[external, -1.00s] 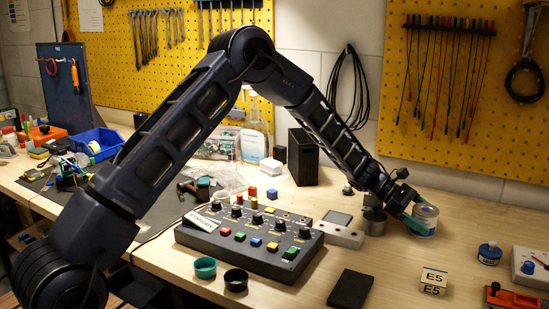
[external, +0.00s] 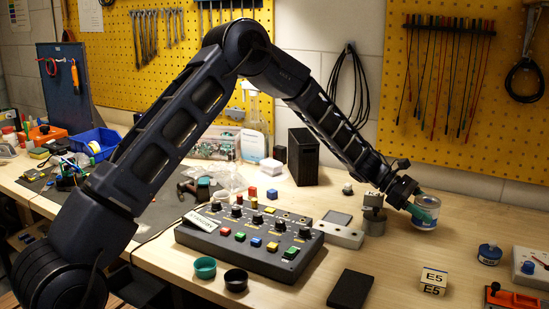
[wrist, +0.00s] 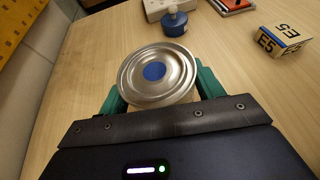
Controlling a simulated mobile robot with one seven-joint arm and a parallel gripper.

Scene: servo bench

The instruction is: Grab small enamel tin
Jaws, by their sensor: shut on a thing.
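My gripper (external: 424,214) has green fingers and is shut on the tin. In the wrist view the fingers of my gripper (wrist: 160,92) lie on its left and right sides. The tin appears upright, at or close to the bench top; I cannot tell whether it touches. Its lower side is mostly hidden in the wrist view.
A blue jar (external: 489,254) and E5 block (external: 433,281) stand nearer the front right. A control box (external: 250,241) is to the left. Bare bench lies between the tin and the E5 block.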

